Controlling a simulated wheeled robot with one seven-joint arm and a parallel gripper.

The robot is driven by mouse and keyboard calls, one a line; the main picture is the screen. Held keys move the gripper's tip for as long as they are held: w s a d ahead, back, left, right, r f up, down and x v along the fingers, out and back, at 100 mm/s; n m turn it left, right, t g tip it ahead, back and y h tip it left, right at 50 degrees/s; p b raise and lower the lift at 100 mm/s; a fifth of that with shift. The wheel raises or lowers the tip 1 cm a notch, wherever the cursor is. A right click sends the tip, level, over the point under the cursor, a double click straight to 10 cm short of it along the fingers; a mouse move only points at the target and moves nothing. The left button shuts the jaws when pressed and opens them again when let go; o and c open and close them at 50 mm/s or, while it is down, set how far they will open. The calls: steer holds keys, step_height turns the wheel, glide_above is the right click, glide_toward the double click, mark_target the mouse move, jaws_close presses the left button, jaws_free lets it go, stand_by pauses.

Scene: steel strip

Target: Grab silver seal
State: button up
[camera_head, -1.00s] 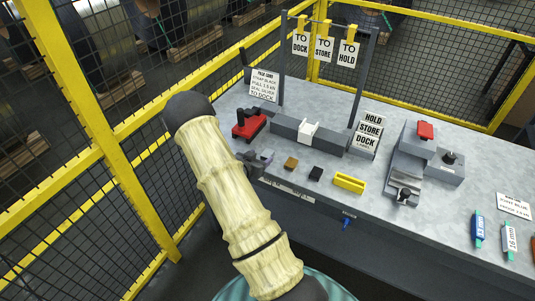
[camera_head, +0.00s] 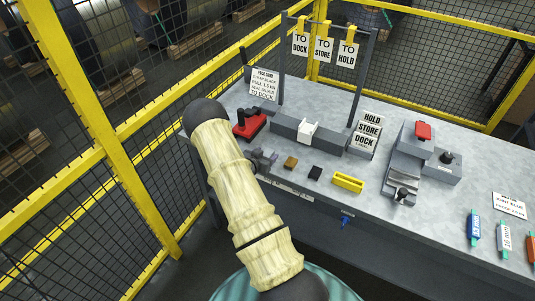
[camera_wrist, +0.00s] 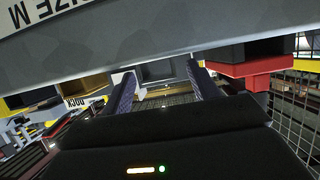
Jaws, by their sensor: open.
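The silver seal (camera_wrist: 160,71) appears as a small grey block in the wrist view, between or just beyond my fingertips. My gripper (camera_wrist: 160,88) is open, with one finger on each side of that grey block; contact cannot be told. In the head view, my gripper (camera_head: 262,159) is at the bench's front left, left of the brass block, and largely covers the silver seal there. The brass block (camera_head: 290,162) and the black block (camera_head: 315,172) stand in a row to the right.
A red tool (camera_head: 249,124) stands behind my gripper. A grey rail with a white slider (camera_head: 308,131) lies behind the blocks. A yellow block (camera_head: 349,182) lies farther right. Yellow-framed mesh fencing (camera_head: 95,150) runs along the left.

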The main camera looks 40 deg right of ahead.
mark_target(265, 155)
steer(key=c, duration=1.1)
steer(key=shift+o, duration=0.2)
steer(key=shift+r, duration=0.1)
step_height(265, 155, up, 10)
steer(key=b, duration=0.2)
